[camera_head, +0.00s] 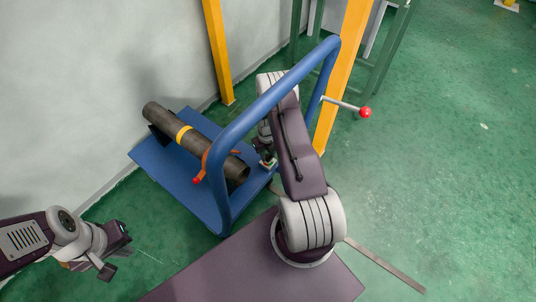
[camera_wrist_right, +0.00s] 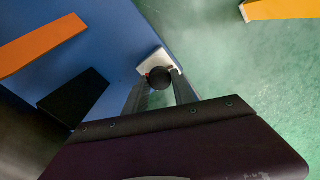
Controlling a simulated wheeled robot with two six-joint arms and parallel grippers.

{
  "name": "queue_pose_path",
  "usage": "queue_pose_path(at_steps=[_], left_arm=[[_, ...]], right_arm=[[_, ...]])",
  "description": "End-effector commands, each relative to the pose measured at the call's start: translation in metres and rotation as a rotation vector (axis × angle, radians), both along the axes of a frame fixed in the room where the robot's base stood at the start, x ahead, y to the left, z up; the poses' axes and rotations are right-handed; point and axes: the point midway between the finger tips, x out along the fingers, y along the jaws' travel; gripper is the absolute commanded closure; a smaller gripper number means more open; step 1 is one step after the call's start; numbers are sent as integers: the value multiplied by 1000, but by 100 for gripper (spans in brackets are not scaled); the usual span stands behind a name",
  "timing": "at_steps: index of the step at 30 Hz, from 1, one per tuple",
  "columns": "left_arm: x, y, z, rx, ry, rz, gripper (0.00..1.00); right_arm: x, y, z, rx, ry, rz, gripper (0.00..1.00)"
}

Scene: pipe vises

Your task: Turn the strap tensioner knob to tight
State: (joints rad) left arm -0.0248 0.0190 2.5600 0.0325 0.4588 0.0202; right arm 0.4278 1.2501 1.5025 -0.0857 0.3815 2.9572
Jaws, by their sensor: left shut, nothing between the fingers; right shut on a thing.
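The tensioner knob is a dark round knob (camera_wrist_right: 160,76) on a small pale plate (camera_wrist_right: 148,62) at the edge of the blue platform. My right gripper (camera_wrist_right: 161,86) is shut on the knob, with one finger on each side. In the head view my right gripper (camera_head: 266,157) reaches down at the platform's right edge, and the knob is mostly hidden there. The knob's pointing direction cannot be made out. My left gripper (camera_head: 114,249) is shut and empty at the lower left, away from the platform.
A dark pipe (camera_head: 163,120) with a yellow band (camera_head: 184,132) lies on the blue platform (camera_head: 150,156). An orange part (camera_head: 206,160) with a red end stands beside the pipe. A blue tubular frame (camera_head: 258,108) arches near my right arm. A red-ended lever (camera_head: 340,104) sticks out right.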

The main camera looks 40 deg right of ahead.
Motion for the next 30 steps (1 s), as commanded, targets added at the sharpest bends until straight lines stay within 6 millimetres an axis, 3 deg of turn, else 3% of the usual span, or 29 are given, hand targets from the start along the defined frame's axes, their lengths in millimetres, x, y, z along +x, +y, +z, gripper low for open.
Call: queue_pose_path(at_steps=[19,20,22,30], left_arm=[[0,0,1,0,0,0,100],[0,0,1,0,0,0,100],[0,0,1,0,0,0,100],[0,0,1,0,0,0,100]], right_arm=[[-1,0,-1,1,2,-46,100],[-1,0,0,1,2,-46,64],[-1,0,0,0,2,-46,48],[0,0,0,0,0,-46,48]])
